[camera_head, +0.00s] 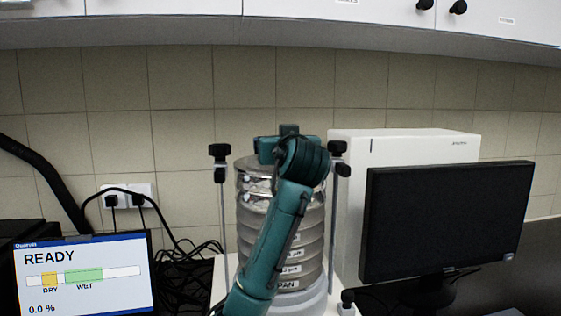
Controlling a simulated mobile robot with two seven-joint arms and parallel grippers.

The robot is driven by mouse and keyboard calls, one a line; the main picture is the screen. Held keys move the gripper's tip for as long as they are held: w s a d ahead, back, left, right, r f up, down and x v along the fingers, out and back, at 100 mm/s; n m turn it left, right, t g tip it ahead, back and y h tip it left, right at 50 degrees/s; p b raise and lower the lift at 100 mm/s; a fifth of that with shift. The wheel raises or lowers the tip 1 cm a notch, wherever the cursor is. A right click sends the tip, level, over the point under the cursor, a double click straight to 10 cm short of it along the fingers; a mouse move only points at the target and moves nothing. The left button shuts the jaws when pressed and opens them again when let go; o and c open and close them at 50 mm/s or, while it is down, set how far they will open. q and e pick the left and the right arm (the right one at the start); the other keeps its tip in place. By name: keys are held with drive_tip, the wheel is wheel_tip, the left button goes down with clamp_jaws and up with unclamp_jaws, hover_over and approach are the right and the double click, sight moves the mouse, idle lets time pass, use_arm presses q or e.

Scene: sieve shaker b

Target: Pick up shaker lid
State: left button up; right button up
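A shiny metal sieve stack (314,225) stands on the shaker between two upright rods with black knobs. The shaker lid is not clearly visible; the top of the stack, where a metal rim (246,164) shows, is largely covered by my arm. One teal arm, which looks like my left, comes up from the bottom, left of centre, and crosses in front of the stack. Its wrist is at the stack's top. The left gripper's fingers are hidden behind the wrist, so its opening and any contact with the lid cannot be seen. My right gripper is out of view.
The left rod (222,200) and right rod (333,215) flank the stack closely. A white cabinet (400,148) and a black monitor (445,220) stand at the right. A screen reading READY (85,275) and black cables (190,250) are at the left.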

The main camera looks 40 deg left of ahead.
use_arm(q)
drive_tip(key=c, duration=1.2)
drive_tip(key=shift+r, duration=0.1)
wheel_tip(320, 180, up, 10)
drive_tip(key=shift+f+b, duration=0.1)
drive_tip(key=shift+b, duration=0.45)
